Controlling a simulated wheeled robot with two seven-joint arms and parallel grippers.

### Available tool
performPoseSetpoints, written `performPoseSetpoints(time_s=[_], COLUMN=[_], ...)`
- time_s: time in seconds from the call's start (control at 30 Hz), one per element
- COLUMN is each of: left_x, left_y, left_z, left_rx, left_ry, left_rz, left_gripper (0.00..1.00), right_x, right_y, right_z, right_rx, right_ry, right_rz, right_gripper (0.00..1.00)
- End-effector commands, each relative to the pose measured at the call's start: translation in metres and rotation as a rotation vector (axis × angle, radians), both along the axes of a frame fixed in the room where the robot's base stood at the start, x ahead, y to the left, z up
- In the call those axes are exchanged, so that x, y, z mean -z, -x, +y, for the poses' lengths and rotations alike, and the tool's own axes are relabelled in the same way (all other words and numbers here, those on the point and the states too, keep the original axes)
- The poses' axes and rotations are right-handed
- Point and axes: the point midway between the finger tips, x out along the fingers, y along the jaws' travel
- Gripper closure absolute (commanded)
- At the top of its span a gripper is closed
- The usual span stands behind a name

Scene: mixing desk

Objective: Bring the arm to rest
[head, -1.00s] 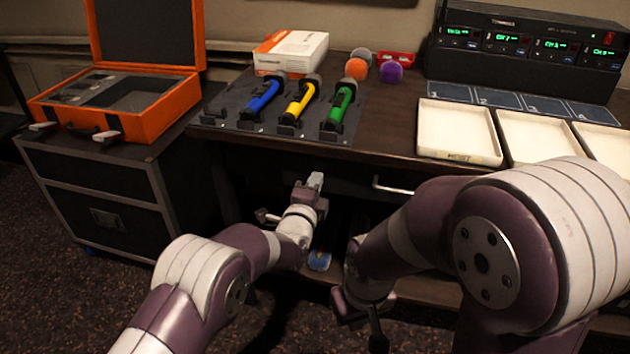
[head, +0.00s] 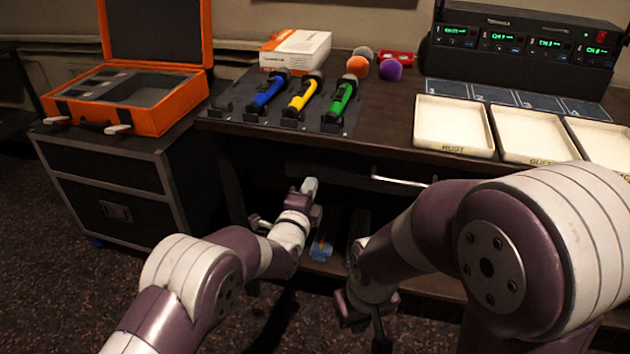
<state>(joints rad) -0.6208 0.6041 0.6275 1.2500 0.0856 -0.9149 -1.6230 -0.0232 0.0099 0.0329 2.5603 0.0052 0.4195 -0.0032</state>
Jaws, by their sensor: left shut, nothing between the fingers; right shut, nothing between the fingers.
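My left arm comes in from the lower left, and its gripper (head: 309,187) is shut and empty in front of the desk's front edge, below the desktop. My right arm comes in from the lower right and folds down. Its gripper (head: 378,335) is low in the picture, shut and empty, partly cut off by the bottom edge. Neither gripper touches anything that I can see.
The desk (head: 390,128) carries a dark rack (head: 225,110) with blue, yellow and green microphones, a white box (head: 297,52), foam balls and pale trays (head: 452,125). A metal handle (head: 400,182) juts out below the desktop. An open orange case (head: 160,118) stands on a cabinet at left.

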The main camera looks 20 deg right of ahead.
Motion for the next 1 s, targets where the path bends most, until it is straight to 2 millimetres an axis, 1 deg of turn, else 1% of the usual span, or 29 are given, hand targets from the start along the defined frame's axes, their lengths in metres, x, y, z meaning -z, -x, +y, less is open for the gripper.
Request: performPoseSetpoints(time_s=[0.03,0.3,0.43,0.53,0.6,0.63,0.67,0.73,0.77,0.8,0.83,0.87,0.9,0.97,1.0], left_x=[-0.003,0.0,0.001,0.003,0.005,0.009,0.018,0.062,0.082,0.104,0.114,0.12,0.122,0.119,0.115], left_y=[0.009,0.054,0.065,0.068,0.068,0.068,0.069,0.083,0.094,0.114,0.128,0.143,0.161,0.19,0.207], left_z=[0.005,0.033,0.039,0.041,0.041,0.041,0.041,0.048,0.055,0.073,0.096,0.119,0.15,0.19,0.213], left_rx=[0.0,0.001,0.001,0.001,0.001,0.001,0.0,-0.03,-0.065,-0.157,-0.262,-0.379,-0.531,-0.742,-0.869], left_ry=[-0.003,-0.004,-0.003,-0.004,0.026,0.052,0.082,0.14,0.166,0.218,0.265,0.314,0.376,0.454,0.503], left_rz=[0.004,0.005,0.004,0.006,0.032,0.072,0.143,0.408,0.56,0.793,0.958,1.098,1.239,1.388,1.458], left_gripper=[1.0,1.0,1.0,1.0,1.0,1.0,1.0,1.0,1.0,1.0,1.0,1.0,1.0,1.0,1.0], right_x=[-0.007,-0.021,-0.023,-0.022,-0.022,-0.022,-0.022,-0.022,-0.022,-0.022,-0.022,-0.022,-0.022,-0.022,-0.022], right_y=[0.0,0.0,0.0,0.0,0.0,0.0,0.0,0.0,0.0,0.0,0.0,0.0,0.0,0.0,0.0], right_z=[0.0,0.0,0.0,0.0,0.0,0.0,0.0,0.0,0.0,0.0,0.0,0.0,0.0,0.0,0.0], right_rx=[0.0,0.0,0.0,0.0,0.0,0.0,0.0,0.0,0.0,0.0,0.0,0.0,0.0,0.0,0.0], right_ry=[0.0,0.0,0.0,0.0,0.0,0.0,0.0,0.0,0.0,0.0,0.0,0.0,0.0,0.0,0.0], right_rz=[0.0,0.001,0.001,0.001,0.001,0.001,0.001,0.001,0.001,0.001,0.001,0.001,0.001,0.001,0.001], right_gripper=[1.0,1.0,1.0,1.0,1.0,1.0,1.0,1.0,1.0,1.0,1.0,1.0,1.0,1.0,1.0])
